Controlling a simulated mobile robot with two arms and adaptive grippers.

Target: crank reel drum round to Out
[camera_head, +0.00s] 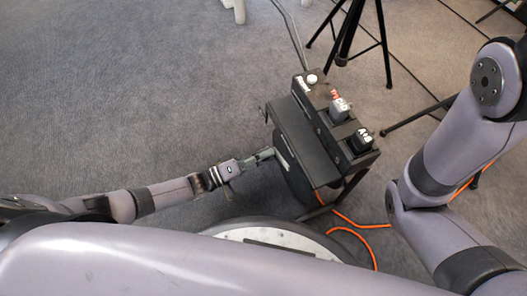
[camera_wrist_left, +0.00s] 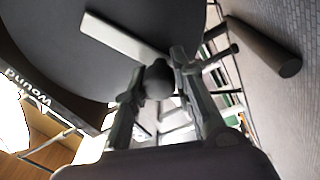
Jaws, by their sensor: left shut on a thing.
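The reel drum (camera_wrist_left: 60,45) is a large dark disc filling the upper left of the left wrist view. In the head view the drum (camera_head: 292,172) shows partly under the dark reel housing (camera_head: 305,140). A pale flat crank arm (camera_wrist_left: 125,38) crosses the disc and runs to a dark round crank knob (camera_wrist_left: 158,82). My left gripper (camera_head: 264,155) reaches the housing's left side; in the left wrist view its fingers (camera_wrist_left: 158,76) are shut on the knob. A label reading "Wound" (camera_wrist_left: 28,90) is on an edge beside the disc. I cannot make out "Out". My right gripper is out of view.
A white knob (camera_head: 312,79) and dark blocks with lettering (camera_head: 361,139) sit on the housing's top. An orange cable (camera_head: 350,222) lies on the floor at its foot. Black tripod legs (camera_head: 345,45) stand behind. The carpet (camera_head: 130,90) to the left is clear.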

